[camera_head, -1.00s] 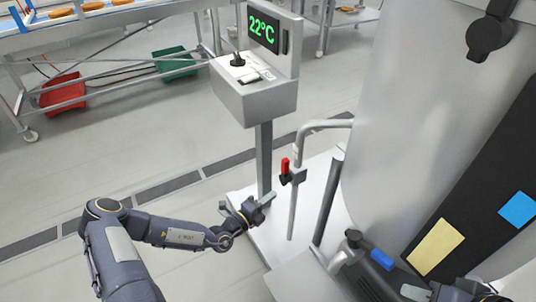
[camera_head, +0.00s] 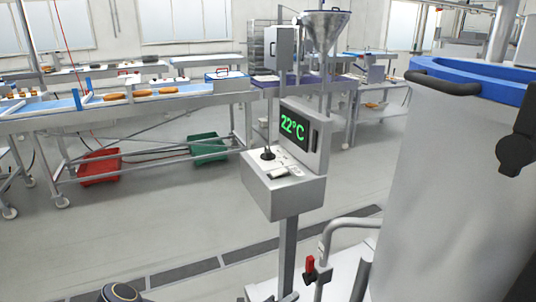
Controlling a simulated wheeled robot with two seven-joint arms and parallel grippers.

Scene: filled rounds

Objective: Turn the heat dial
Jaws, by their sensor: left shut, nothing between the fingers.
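The control box (camera_head: 290,197) is a grey metal case on a post near the middle of the head view. A small black knob (camera_head: 268,154), which looks like the heat dial, stands on its sloping top. The display (camera_head: 293,127) behind it reads 22°C in green. My left gripper (camera_head: 288,297) barely shows at the bottom edge, low by the post and well below the knob. It is shut and empty, touching neither knob nor box. My right gripper is out of view.
A large steel vessel (camera_head: 430,190) with a blue rim stands close on the right. A bent pipe with a red-handled valve (camera_head: 310,265) is right of the post. Conveyor tables (camera_head: 130,105) with red (camera_head: 100,167) and green (camera_head: 208,148) crates are behind. The floor left is clear.

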